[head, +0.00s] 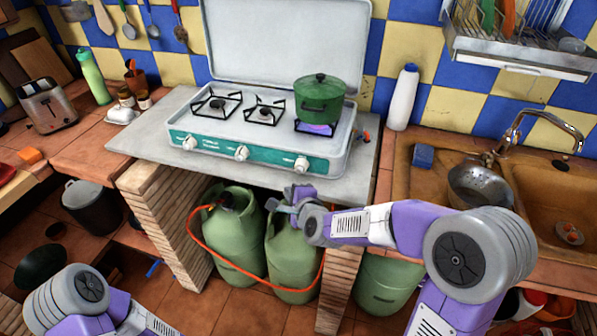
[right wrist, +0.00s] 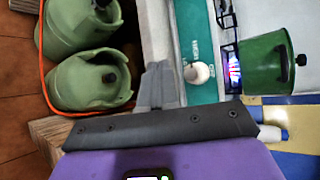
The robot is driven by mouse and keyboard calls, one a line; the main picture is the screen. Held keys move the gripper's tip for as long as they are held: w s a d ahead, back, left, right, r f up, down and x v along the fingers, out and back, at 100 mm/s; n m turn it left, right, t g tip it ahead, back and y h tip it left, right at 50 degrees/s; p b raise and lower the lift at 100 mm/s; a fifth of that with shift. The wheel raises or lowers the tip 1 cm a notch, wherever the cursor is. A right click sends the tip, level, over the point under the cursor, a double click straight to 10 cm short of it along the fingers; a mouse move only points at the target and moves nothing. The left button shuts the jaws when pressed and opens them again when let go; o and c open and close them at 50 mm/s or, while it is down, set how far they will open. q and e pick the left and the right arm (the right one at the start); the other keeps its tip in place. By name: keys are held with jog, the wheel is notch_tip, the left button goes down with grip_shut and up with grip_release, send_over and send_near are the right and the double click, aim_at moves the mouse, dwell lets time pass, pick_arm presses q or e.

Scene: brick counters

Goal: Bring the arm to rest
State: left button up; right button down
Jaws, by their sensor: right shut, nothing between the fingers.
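My right arm reaches in from the right in the head view. Its gripper (head: 279,206) is shut and empty, in front of the stove counter's front edge and above the green gas cylinders. In the right wrist view the closed fingers (right wrist: 158,85) point toward the stove's front panel, near a white knob (right wrist: 197,72). I cannot tell the exact gap to the panel. Part of my left arm shows at the bottom left of the head view; its gripper is out of view.
A white stove (head: 262,140) carries a green lidded pot (head: 320,100) over a lit blue-violet burner. Two gas cylinders (head: 235,238) with an orange hose stand below. A white bottle (head: 402,98) stands behind.

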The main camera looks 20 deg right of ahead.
jog(key=shift+s+a, duration=0.1)
jog(key=shift+s, duration=0.05)
dwell(0.3)
jog(key=s+a+f+n+g+p, duration=0.1)
jog(key=s+f+n+g+p, duration=0.2)
jog(key=f, duration=0.6)
jog(key=s+a+f+n+g, duration=0.1)
jog(key=s+f+n+g, duration=0.3)
jog(key=f, duration=0.5)
jog(key=s+a+f+n+g+y+p, duration=0.1)
jog(key=s+f+n+g, duration=0.1)
jog(key=s, duration=0.4)
jog(key=s+a+f+n+g+y+p, duration=0.1)
jog(key=s+f+n, duration=0.4)
jog(key=s, duration=0.2)
jog(key=s+a+f+n+g, duration=0.1)
jog(key=s+f+n+g, duration=0.1)
jog(key=s+f+n, duration=0.2)
jog(key=shift+s+a+g+y+p, duration=0.2)
jog(key=shift+s+g+y+p, duration=0.15)
jog(key=shift+s, duration=0.9)
